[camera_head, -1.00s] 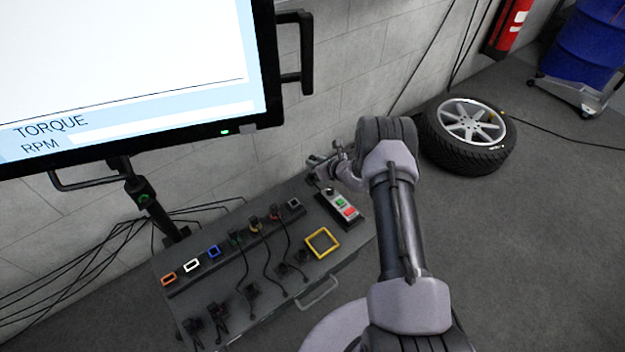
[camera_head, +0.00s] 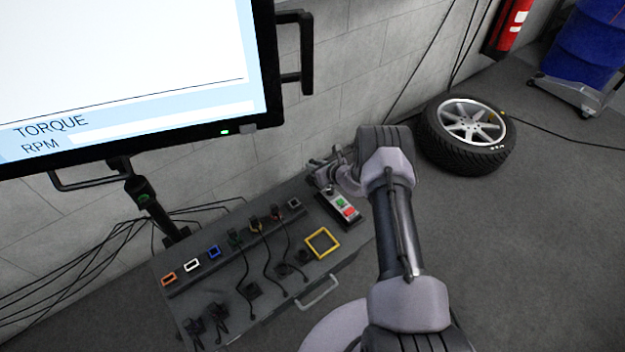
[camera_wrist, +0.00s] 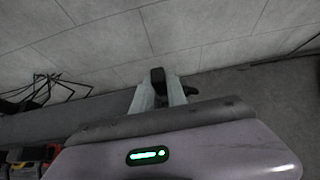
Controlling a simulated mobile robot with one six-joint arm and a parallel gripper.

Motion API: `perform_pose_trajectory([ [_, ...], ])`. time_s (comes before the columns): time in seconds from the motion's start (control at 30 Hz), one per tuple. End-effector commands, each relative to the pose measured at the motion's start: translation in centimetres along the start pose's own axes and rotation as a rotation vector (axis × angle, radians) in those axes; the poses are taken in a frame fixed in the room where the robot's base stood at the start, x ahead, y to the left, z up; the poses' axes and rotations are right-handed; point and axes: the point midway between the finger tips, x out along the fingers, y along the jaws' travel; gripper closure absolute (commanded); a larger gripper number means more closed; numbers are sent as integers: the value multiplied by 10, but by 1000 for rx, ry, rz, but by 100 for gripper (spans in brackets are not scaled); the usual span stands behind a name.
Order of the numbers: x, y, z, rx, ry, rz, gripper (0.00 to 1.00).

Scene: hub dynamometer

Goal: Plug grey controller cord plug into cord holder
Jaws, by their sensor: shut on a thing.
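My gripper (camera_wrist: 159,95) is shut on a small dark block in the wrist view, which I take to be the grey controller cord plug (camera_wrist: 158,76). In the head view my gripper (camera_head: 322,172) is small, near the back right edge of the bench, just behind the button controller (camera_head: 340,206); the plug cannot be made out there. The cord holder (camera_head: 222,250) is a dark strip along the back of the bench with a row of coloured sockets. A grey-rimmed socket (camera_head: 294,203) is at its right end, left of my gripper.
Several black plugs with cords lie on the bench (camera_head: 262,322), some cords running to the strip. A yellow square frame (camera_head: 322,242) lies near the front edge. A large monitor (camera_head: 130,80) overhangs the left. A wall (camera_head: 350,60) stands close behind. A tyre (camera_head: 467,135) lies right.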

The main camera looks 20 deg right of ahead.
Motion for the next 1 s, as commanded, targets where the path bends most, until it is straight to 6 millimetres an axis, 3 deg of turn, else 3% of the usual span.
perform_pose_trajectory([
  [0.97, 14, 0, -22, 0, 1, 0, 100],
  [1.0, 14, 0, -22, 0, 1, 0, 80],
])
